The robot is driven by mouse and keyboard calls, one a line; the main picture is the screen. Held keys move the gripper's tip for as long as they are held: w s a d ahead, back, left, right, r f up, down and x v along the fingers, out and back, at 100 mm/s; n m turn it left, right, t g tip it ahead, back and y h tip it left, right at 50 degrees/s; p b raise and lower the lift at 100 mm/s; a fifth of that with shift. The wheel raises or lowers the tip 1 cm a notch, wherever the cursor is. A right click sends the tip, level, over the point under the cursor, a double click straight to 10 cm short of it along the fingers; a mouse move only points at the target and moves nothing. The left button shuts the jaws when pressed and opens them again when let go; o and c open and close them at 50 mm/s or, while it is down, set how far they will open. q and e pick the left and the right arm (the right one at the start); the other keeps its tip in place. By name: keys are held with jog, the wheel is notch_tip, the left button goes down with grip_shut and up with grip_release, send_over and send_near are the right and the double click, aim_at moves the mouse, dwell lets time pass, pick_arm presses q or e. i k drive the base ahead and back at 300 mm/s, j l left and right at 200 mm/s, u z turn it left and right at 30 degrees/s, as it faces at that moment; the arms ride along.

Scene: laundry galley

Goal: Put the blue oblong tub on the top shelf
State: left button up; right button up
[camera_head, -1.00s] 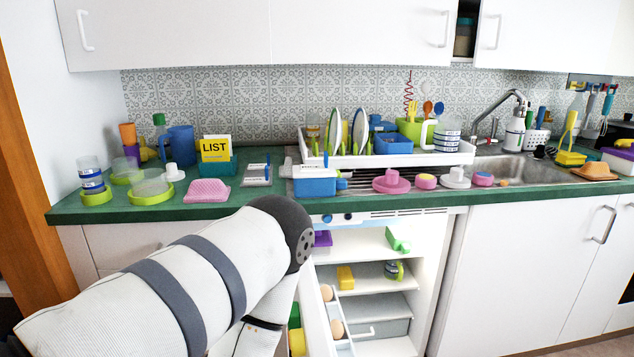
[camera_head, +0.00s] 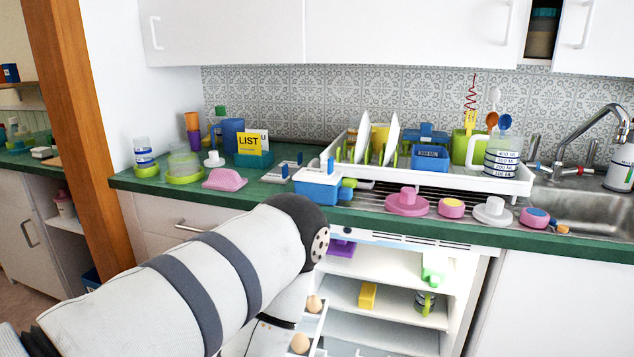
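A blue oblong tub with a white lid (camera_head: 318,190) stands at the front edge of the green counter, above the open fridge. A second blue tub (camera_head: 430,158) stands in the dish rack; I cannot tell for certain which one the task names. The fridge's top shelf (camera_head: 385,262) holds a purple item (camera_head: 342,247) at its left and a green item (camera_head: 433,268) at its right. My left arm crosses the lower left, its forearm bending down beside the fridge opening. Neither gripper shows.
The white dish rack (camera_head: 470,180) holds plates and a measuring jug. Pink and white round pieces line the counter front. Eggs (camera_head: 300,343) sit in the open fridge door's rack. A yellow block (camera_head: 367,295) is on the lower shelf. The top shelf's middle is clear.

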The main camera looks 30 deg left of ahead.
aim_at(325, 192)
jog(key=i+u, duration=0.25)
jog(key=i, duration=0.15)
jog(key=i+l+u, duration=0.15)
jog(key=i+u, duration=0.15)
jog(key=k+l+u, duration=0.5)
jog(key=l, duration=0.15)
jog(key=i, duration=0.1)
